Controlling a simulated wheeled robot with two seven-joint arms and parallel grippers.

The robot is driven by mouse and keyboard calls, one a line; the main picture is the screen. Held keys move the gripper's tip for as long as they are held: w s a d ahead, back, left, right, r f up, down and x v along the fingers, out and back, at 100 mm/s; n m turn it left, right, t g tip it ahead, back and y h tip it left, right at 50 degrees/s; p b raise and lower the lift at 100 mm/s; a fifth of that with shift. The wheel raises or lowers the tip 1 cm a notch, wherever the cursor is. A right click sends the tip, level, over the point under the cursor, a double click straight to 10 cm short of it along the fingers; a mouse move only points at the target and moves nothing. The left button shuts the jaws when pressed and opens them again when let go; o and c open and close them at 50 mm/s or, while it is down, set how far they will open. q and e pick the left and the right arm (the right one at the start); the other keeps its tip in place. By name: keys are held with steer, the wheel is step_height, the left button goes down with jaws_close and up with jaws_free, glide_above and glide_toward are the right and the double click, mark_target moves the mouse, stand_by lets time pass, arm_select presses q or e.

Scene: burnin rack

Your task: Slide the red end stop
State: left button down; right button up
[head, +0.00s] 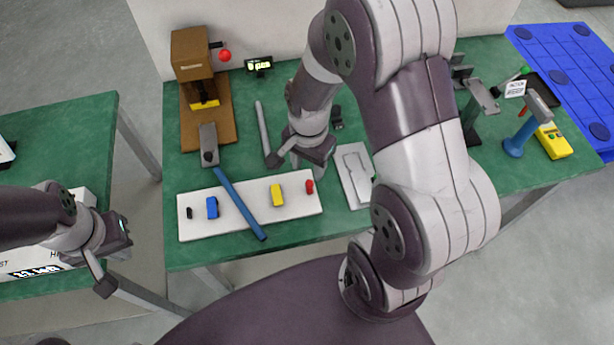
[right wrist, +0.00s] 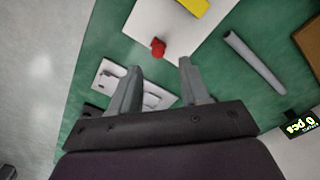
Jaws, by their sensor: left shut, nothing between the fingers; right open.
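The small red end stop (head: 309,187) sits near the right end of a white board (head: 240,222) on the green table. It also shows in the right wrist view (right wrist: 158,47), just beyond the fingertips. My right gripper (head: 299,166) is open and empty, above the table just behind the board's right end; it also shows in the right wrist view (right wrist: 159,66), its fingers either side of the line to the red stop, not touching it. My left gripper (head: 105,287) is shut and empty, at the far left, away from the board.
The board also bears a yellow block (head: 277,195), a blue block (head: 212,208) and a small black piece (head: 189,213). A grey rod (head: 263,132) lies behind; a grey plate (head: 353,178) lies to the right.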

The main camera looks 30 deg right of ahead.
mark_target(310, 183)
steer(key=f, duration=0.5)
steer(key=shift+s+d+f, duration=0.15)
steer(key=shift+s+d, duration=0.05)
steer(key=shift+d, duration=0.05)
steer(key=shift+a+f, duration=0.1)
steer(key=shift+w+a, duration=0.1)
jaws_close()
steer(key=shift+w+a, duration=0.25)
steer(key=shift+a, duration=0.75)
steer(key=shift+w+a, duration=0.25)
steer(key=shift+a, duration=0.7)
jaws_free()
step_height(310, 183, up, 13)
steer(key=p, duration=0.1)
steer(key=shift+f, duration=0.1)
